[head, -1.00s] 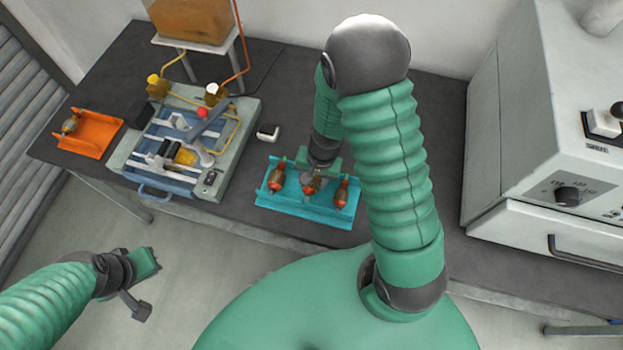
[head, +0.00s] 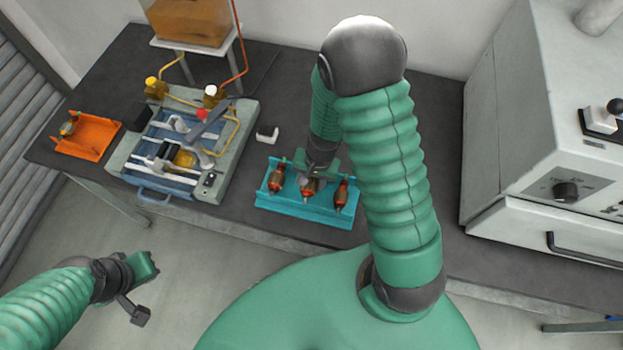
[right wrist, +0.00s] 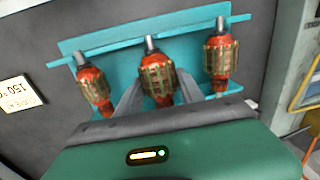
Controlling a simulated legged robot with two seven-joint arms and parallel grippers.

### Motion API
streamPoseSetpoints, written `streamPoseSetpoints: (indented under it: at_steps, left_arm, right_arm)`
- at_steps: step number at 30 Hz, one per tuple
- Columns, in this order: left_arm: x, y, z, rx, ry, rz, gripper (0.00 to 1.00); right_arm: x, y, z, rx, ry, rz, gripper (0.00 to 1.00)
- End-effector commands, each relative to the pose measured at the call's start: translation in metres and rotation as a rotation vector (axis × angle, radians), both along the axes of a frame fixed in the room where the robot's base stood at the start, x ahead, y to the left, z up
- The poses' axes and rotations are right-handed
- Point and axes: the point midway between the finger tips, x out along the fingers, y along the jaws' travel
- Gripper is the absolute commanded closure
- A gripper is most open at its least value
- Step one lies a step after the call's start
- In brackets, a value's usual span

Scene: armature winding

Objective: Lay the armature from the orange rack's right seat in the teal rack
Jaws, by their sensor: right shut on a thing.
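The teal rack (head: 300,211) lies on the dark bench in front of me and holds armatures at its left (head: 276,178) and right (head: 341,194). My right gripper (head: 312,182) is shut on a red-and-brown armature (head: 309,190) at the rack's middle place. The right wrist view shows grey fingers on both sides of this middle armature (right wrist: 158,80), its shaft by the rack's wall. I cannot tell whether it bears fully on the seat. The orange rack (head: 92,143) has one armature (head: 68,128) at its left; its right part is bare.
A winding machine (head: 178,150) with a blue handle stands between the racks. A large grey cabinet (head: 550,140) stands at the right. The bench left of the teal rack is narrow.

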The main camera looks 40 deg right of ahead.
Motion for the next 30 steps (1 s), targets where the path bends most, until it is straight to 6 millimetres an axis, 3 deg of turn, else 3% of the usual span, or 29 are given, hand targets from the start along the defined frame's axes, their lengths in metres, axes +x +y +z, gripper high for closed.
streamPoseSetpoints:
  at_steps: [12,13,18,27,30]
  left_arm:
    - [0.0000,0.0000,-0.0044,0.000,0.000,0.000,1.00]
    - [0.0000,0.0000,-0.0042,0.000,0.000,0.000,1.00]
    - [0.0000,0.0000,-0.0037,0.000,0.000,0.000,1.00]
    - [0.0000,0.0000,-0.0036,0.000,0.000,0.000,1.00]
    - [0.0000,0.0000,-0.0004,0.000,0.000,0.000,1.00]
  right_arm:
    - [0.0005,-0.0005,-0.0039,0.000,-0.001,0.000,1.00]
    - [0.0005,-0.0006,-0.0037,0.000,-0.001,0.001,0.54]
    - [0.0003,-0.0005,-0.0035,0.001,-0.001,0.000,0.32]
    - [0.0001,-0.0003,-0.0033,0.001,0.001,0.000,0.30]
    - [0.0003,-0.0009,0.0050,-0.001,-0.002,0.002,0.30]
